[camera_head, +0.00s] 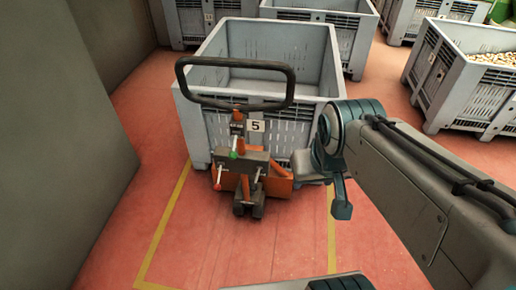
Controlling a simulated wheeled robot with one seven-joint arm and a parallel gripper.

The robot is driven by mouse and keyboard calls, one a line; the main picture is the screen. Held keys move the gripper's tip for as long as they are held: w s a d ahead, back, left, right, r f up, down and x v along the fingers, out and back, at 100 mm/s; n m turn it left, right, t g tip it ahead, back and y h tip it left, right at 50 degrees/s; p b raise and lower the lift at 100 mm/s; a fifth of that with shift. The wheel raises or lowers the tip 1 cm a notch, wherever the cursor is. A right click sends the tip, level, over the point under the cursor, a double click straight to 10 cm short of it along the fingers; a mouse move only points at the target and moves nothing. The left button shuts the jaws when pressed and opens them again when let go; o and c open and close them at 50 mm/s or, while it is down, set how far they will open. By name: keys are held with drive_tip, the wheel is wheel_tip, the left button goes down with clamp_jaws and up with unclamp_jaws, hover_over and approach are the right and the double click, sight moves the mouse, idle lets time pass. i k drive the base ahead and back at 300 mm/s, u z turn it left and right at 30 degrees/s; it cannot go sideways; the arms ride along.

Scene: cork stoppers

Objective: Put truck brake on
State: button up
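An orange pallet truck (277,186) stands at the front of a grey crate numbered 5. Its black loop handle (236,65) rises in front of the crate. Below it are a short lever with a green knob (234,154) and a small red-tipped lever (217,185) low on the left. I cannot tell which part is the brake or how it is set. My gripper (340,200) points down to the right of the truck, apart from the levers. Its fingers are seen too much from the side to tell whether they are open.
The grey crate (212,135) stands behind the truck within yellow floor lines (165,225). A grey wall (60,150) is close on the left. More crates stand behind, and one at right (440,85) holds cork stoppers (495,59). Red floor is clear around the truck's front.

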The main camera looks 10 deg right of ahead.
sight(217, 187)
drive_tip(key=u, duration=0.25)
drive_tip(key=i, duration=0.35)
drive_tip(key=u, duration=0.85)
drive_tip(key=i, duration=0.55)
drive_tip(key=u, duration=0.15)
